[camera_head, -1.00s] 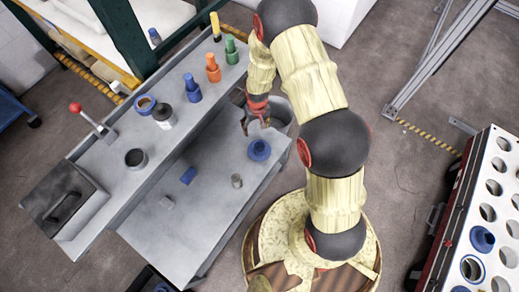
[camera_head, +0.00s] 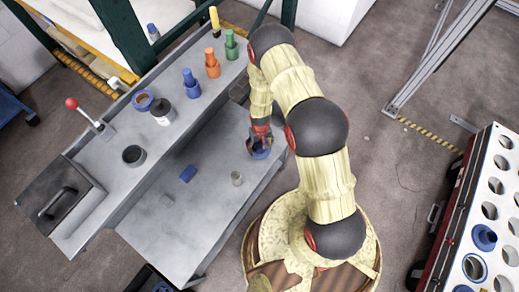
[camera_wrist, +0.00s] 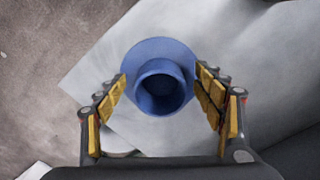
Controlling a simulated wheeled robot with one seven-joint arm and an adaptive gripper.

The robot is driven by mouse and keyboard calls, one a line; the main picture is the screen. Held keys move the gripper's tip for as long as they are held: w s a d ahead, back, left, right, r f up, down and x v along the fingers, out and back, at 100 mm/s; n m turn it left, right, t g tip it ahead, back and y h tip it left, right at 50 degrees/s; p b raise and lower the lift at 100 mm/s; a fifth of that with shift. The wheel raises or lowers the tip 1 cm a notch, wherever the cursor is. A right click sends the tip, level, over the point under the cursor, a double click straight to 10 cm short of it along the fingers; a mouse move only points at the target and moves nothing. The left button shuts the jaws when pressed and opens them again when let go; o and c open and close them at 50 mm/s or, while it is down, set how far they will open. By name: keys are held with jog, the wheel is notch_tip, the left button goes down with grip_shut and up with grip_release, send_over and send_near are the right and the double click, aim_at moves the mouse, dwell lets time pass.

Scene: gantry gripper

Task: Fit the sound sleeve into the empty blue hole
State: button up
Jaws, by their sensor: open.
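A blue flanged sleeve (camera_head: 264,154) stands on the lower grey bench, partly hidden by my gripper (camera_head: 259,143) in the head view. In the wrist view the sleeve (camera_wrist: 160,52) shows its wide flange and round bore, upright between the fingers. My gripper (camera_wrist: 161,92) is open, with a yellow-padded finger on each side of the sleeve; I cannot tell whether they touch it. At the right, a white panel (camera_head: 491,212) has several round holes. One hole has a blue rim and looks empty (camera_head: 473,267); a blue flanged part (camera_head: 484,238) sits in the hole above it.
The upper shelf holds a blue ring (camera_head: 143,101), a white jar (camera_head: 162,112) and several coloured pegs.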

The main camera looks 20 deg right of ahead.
jog(key=shift+f, duration=0.45)
jog(key=shift+c, duration=1)
jog(key=c, duration=1.1)
jog(key=shift+w+r, duration=0.1)
jog(key=shift+r, duration=0.05)
jog(key=shift+c, duration=0.6)
